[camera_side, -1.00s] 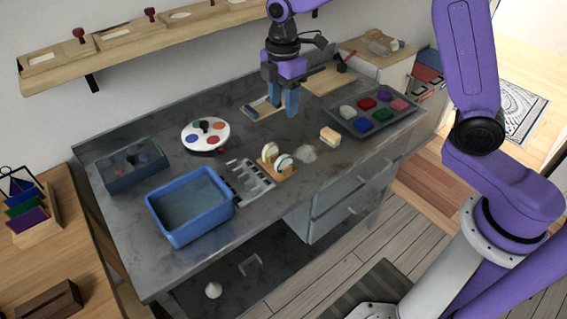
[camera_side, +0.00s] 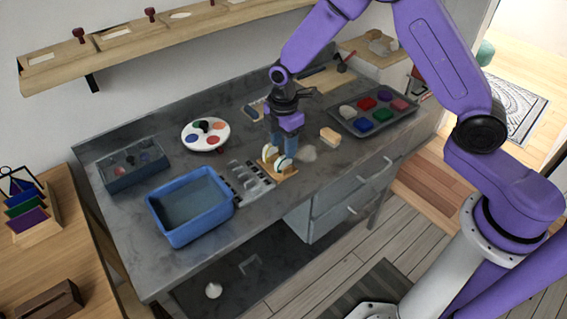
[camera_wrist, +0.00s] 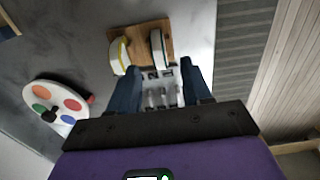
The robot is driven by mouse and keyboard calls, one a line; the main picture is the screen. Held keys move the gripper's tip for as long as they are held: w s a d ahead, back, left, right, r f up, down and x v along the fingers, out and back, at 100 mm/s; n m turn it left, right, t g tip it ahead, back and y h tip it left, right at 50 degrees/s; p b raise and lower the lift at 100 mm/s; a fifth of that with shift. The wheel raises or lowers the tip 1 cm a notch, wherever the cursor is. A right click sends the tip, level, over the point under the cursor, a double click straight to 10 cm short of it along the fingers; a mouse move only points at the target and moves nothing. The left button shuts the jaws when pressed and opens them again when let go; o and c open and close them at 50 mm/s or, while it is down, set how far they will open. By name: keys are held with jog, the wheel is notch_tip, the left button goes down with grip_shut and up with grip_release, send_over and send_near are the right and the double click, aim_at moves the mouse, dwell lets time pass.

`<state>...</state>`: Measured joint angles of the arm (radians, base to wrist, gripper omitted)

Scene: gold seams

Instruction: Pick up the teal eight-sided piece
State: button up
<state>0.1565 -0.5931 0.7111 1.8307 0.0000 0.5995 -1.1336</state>
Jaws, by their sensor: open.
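I cannot make out a teal eight-sided piece for certain in either view. The dark tray (camera_side: 345,122) on the right of the bench holds several coloured pieces, among them a green one (camera_side: 383,115), whose sides are too small to count. My gripper (camera_side: 284,148) is open, with blue fingers pointing down just behind a small wooden rack (camera_side: 283,176) that holds two pale rounded pieces upright. In the wrist view my gripper (camera_wrist: 162,88) has nothing between its fingers, and the rack (camera_wrist: 139,56) lies beyond the fingertips.
A round paint palette (camera_side: 205,122) and a blue bin (camera_side: 190,235) stand left of the rack. A grey slotted holder (camera_side: 246,183) is beside it. A pale block (camera_side: 330,135) lies to the right.

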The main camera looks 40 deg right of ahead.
aim_at(283, 156)
jog(key=shift+f, duration=2)
grip_shut()
jog(key=shift+w, duration=0.1)
jog(key=shift+r, duration=0.2)
